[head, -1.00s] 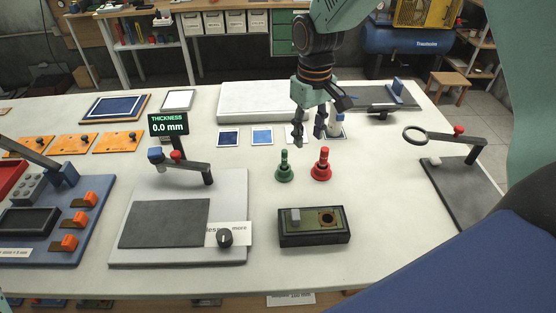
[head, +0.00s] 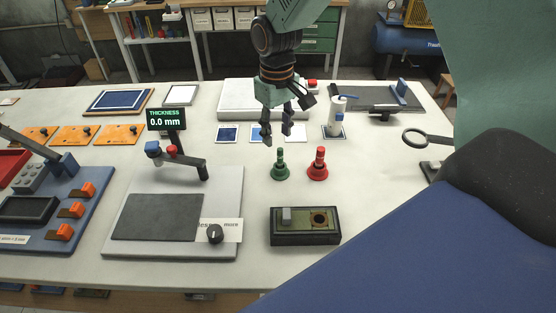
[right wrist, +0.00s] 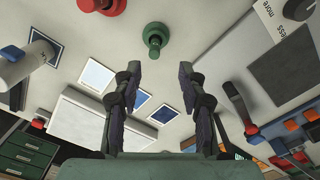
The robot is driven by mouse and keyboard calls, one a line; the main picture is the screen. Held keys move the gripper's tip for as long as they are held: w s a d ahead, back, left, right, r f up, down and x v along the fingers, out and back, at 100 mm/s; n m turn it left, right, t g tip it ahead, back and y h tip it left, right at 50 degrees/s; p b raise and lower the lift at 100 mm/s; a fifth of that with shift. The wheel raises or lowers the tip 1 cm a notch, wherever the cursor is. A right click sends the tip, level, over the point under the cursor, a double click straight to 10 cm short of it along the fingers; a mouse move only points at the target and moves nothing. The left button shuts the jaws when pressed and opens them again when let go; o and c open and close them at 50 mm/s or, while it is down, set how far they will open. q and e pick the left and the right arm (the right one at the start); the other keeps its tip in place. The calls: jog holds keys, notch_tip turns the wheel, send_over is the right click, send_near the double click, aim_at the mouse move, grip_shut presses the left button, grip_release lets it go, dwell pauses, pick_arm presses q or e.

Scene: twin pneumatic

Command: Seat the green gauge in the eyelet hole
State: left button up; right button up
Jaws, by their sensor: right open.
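The green gauge (head: 280,165) stands upright on the white table, just left of the red gauge (head: 318,165). My right gripper (head: 277,140) is open and empty, above and slightly behind the green gauge, pointing down. In the right wrist view the green gauge (right wrist: 155,38) lies beyond the open fingertips (right wrist: 158,72), apart from them, with the red gauge (right wrist: 102,5) at the upper left. A dark block with an olive top (head: 305,226) sits in front of the gauges. Its round dark hole (head: 319,217) with a brownish rim is on the right side. My left gripper is not in view.
A thickness station (head: 165,218) with an arm and knob stands left of the block. A white bottle (head: 336,113) stands behind the red gauge. A magnifier ring (head: 414,138) is at the right. The table between gauges and block is clear.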

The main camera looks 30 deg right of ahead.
aim_at(281, 149)
jog(key=f, duration=0.6)
jog(key=shift+d, duration=0.4)
jog(key=shift+f, duration=0.4)
jog(key=shift+s, duration=0.15)
jog(key=shift+d, duration=0.1)
jog(key=shift+c, duration=0.4)
jog(key=shift+w, duration=0.2)
jog(key=c, duration=0.4)
jog(key=shift+s, duration=0.2)
grip_shut()
